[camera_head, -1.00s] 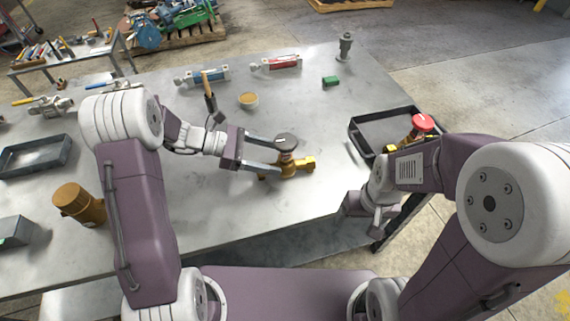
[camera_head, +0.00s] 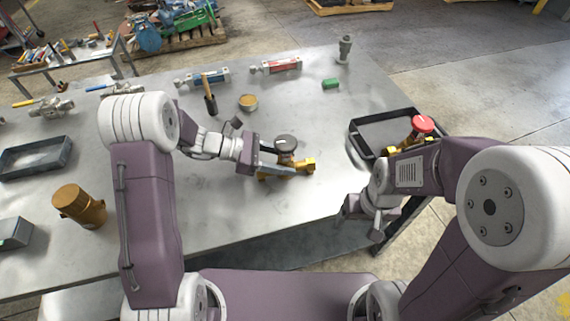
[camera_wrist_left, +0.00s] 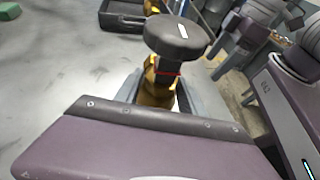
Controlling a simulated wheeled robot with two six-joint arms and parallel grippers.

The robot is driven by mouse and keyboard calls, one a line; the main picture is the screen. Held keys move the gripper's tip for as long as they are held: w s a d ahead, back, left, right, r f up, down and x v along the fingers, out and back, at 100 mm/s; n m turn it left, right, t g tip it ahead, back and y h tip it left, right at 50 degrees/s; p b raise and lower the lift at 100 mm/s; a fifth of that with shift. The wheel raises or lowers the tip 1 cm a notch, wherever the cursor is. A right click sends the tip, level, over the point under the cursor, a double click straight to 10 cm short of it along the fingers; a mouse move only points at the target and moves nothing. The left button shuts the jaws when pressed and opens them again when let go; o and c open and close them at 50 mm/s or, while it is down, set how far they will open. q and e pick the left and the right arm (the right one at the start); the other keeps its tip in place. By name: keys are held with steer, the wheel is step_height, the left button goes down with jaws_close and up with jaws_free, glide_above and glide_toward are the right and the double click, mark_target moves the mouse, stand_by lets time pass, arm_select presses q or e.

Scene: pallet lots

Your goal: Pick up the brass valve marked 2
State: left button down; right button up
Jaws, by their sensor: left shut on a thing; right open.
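The brass valve (camera_head: 306,164) with a dark round handle (camera_head: 285,142) lies on the metal table near its middle. In the left wrist view, its dark knob (camera_wrist_left: 180,37) has a white mark too small to read, with a red ring below it above the brass body (camera_wrist_left: 155,88). My left gripper (camera_head: 285,165) is shut on the valve's body, with the fingers on either side below the handle. My right gripper (camera_head: 372,222) is open and empty, near the table's front right edge. A second brass valve with a red handle (camera_head: 423,124) sits in the dark tray at right.
The dark tray (camera_head: 352,140) is at the table's right edge. A brass cylinder (camera_head: 79,206) stands at left, near another tray (camera_head: 36,157).

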arm_select(q)
steer(key=shift+r, duration=0.15)
step_height(320, 180, up, 4)
steer(key=shift+r+p, duration=0.1)
steer(key=shift+p, duration=0.35)
steer(key=w+d+r+p, duration=0.1)
steer(key=w+d+r, duration=0.5)
steer(key=w+d, duration=0.2)
steer(key=shift+d+r, duration=0.3)
